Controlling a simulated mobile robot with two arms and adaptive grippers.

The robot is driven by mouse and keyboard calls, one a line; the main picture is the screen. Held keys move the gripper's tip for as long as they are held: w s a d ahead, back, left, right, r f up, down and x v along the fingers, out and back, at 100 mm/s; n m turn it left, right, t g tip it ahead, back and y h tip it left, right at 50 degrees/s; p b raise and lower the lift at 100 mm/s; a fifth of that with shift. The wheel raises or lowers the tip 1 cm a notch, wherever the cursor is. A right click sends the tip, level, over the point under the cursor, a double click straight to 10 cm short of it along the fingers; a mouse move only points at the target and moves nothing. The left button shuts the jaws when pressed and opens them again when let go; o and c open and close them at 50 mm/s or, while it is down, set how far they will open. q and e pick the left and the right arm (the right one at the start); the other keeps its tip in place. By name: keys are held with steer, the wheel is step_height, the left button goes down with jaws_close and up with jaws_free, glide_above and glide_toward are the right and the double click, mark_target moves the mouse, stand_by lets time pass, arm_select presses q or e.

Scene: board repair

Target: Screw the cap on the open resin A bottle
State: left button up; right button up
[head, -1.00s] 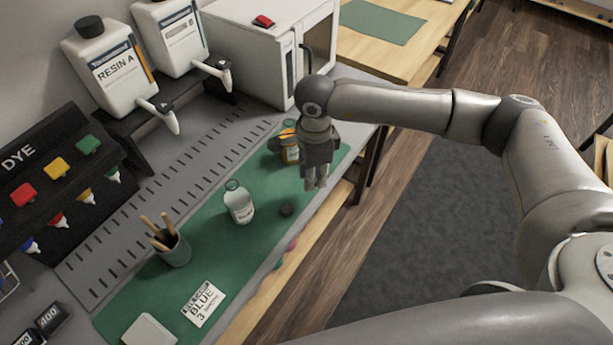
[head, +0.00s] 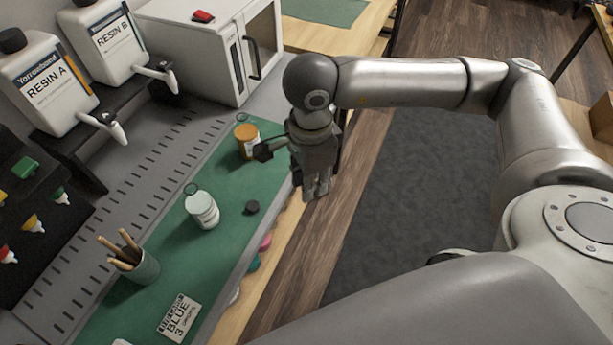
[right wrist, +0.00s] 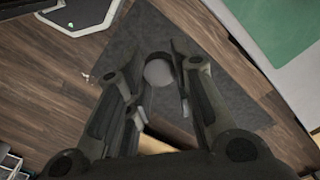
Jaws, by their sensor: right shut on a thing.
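An open-topped white bottle (head: 203,211) stands upright on the green mat; I cannot read its label. A dark cap (head: 252,207) lies on the mat to its right, near the front edge. The white jug labelled RESIN A (head: 48,88) stands on the rack at the back left, with a black cap on top. My right gripper (head: 318,192) points down to the right of the loose cap, apart from it. In the right wrist view, the gripper (right wrist: 160,75) is shut on a small grey round thing (right wrist: 158,72). My left gripper is not in view.
A cup with sticks (head: 140,268) and a BLUE 3 card (head: 179,318) are nearer. A white oven-like box (head: 195,55) stands at the back. Open floor (head: 385,190) lies right of the bench.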

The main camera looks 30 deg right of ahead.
steer(key=shift+n, duration=0.3)
steer(key=n, duration=0.3)
steer(key=shift+r+n, duration=0.15)
steer(key=shift+n, duration=0.25)
steer(key=n, duration=0.5)
steer(key=shift+s+d+r+n, duration=0.1)
steer(key=shift+r+n, duration=0.1)
steer(key=shift+n, duration=0.1)
steer(key=n, duration=0.3)
steer(key=shift+r+n, duration=0.15)
steer(key=shift+n, duration=0.15)
steer(key=n, duration=0.4)
steer(key=shift+s+d+r+n, duration=0.1)
steer(key=shift+r+n, duration=0.05)
steer(key=shift+n, duration=0.15)
